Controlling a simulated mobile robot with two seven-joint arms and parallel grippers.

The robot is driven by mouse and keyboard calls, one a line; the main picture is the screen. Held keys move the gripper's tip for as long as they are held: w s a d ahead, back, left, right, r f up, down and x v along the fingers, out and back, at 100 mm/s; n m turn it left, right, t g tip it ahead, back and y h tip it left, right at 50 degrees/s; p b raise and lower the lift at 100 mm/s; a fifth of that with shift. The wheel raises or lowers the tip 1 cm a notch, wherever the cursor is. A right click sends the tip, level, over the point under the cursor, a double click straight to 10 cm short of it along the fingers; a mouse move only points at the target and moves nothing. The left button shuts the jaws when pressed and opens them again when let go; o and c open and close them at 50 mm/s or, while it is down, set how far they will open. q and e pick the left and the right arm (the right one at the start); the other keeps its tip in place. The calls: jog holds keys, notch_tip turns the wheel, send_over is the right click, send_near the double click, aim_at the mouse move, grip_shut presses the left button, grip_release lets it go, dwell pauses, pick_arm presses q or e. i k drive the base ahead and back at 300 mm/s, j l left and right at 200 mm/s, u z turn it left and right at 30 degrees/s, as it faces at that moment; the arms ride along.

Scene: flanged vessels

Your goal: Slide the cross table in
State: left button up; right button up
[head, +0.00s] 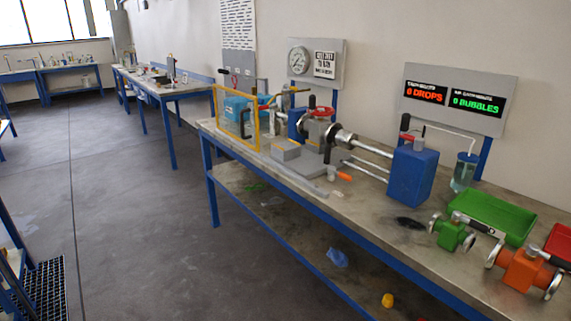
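On the long workbench (375,205) stands a flanged vessel rig. A low grey stepped assembly (308,163), which looks like the cross table, lies in front of the silver flanges (341,137). A smaller grey block (285,150) sits at its left. I cannot tell how far the table is slid. A blue block (411,175) with a red-handled valve stands to the right, joined by silver rods (365,168). A yellow-framed clear guard (236,117) stands at the left end. Neither of my grippers shows in this view.
A green valve (451,234), an orange valve (523,267) and a green tray (492,217) occupy the bench's right end. A beaker (464,173) stands behind. A sign (453,99) reads 0 drops, 0 bubbles. The floor (140,230) left of the bench is clear.

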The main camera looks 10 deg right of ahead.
aim_at(312, 159)
jog(key=i+z, duration=0.1)
jog(key=z, duration=0.25)
jog(key=i+j+z, duration=0.1)
jog(key=z, duration=0.3)
jog(key=i+j+z, duration=0.35)
jog(key=j, duration=0.3)
jog(key=i+j+z, duration=0.2)
jog(key=j, duration=0.15)
